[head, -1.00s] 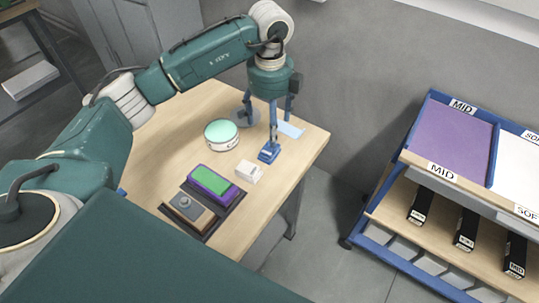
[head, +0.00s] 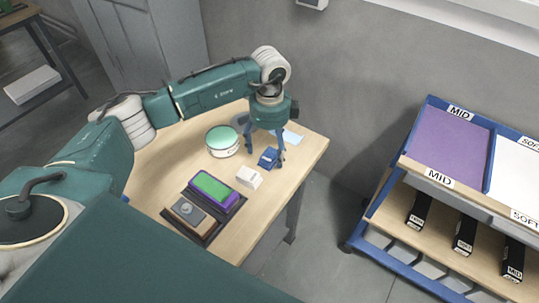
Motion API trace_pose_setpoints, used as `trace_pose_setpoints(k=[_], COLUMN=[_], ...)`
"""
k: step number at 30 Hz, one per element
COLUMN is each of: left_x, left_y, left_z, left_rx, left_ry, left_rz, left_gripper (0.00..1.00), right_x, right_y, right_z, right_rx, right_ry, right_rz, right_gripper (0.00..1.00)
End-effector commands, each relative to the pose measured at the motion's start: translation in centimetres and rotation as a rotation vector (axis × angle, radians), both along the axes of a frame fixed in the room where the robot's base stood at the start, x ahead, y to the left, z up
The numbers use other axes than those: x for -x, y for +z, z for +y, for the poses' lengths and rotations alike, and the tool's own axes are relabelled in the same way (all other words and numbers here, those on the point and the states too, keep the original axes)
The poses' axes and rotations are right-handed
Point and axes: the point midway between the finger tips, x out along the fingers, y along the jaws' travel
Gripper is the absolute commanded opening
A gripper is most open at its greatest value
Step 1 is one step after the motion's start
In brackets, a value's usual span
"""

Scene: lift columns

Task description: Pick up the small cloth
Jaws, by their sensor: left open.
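A flat light-blue patch, which looks like the small cloth (head: 292,137), lies on the wooden table (head: 244,232) near its far right corner. My left gripper (head: 264,155) points down at the table just left of the patch, with its blue fingers spread apart. A small dark-blue object (head: 268,158) sits between or just in front of the fingers; I cannot tell whether they touch it. The gripper does not hold the light-blue patch. My right gripper is not in view.
A round tin with a mint lid (head: 222,141) stands left of the gripper. A small white box (head: 249,177) and a dark tray (head: 219,223) with a green-and-purple block (head: 213,188) are nearer. A blue rack (head: 364,213) stands right, across a floor gap.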

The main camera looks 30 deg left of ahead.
Motion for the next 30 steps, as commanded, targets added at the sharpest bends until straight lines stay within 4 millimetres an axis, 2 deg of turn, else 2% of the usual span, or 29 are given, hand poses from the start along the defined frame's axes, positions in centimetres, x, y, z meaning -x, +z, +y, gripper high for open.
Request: trace_pose_setpoints(k=[1,6,13,14,22,24,30], left_x=[0.0,0.0,-0.1,-0.1,-0.1,-0.1,-0.1], left_y=[-0.4,-2.4,-2.7,-2.7,-2.6,-2.6,-2.6], left_z=[0.2,0.1,0.1,0.1,0.1,0.1,0.1], left_rx=[-0.001,-0.001,0.000,0.000,0.000,0.000,0.000], left_ry=[0.001,0.000,-0.001,-0.001,-0.001,-0.001,-0.001], left_rz=[0.005,0.001,-0.001,-0.001,0.000,0.000,0.000], left_gripper=[0.77,0.77,0.77,0.75,0.22,0.18,0.18], right_x=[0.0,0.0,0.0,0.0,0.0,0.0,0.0], right_y=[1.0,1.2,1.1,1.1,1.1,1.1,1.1], right_z=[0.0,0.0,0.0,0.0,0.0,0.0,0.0], right_rx=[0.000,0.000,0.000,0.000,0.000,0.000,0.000], right_ry=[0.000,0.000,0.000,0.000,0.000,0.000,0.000], right_rz=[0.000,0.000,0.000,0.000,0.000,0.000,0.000], right_gripper=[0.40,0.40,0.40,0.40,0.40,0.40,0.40])
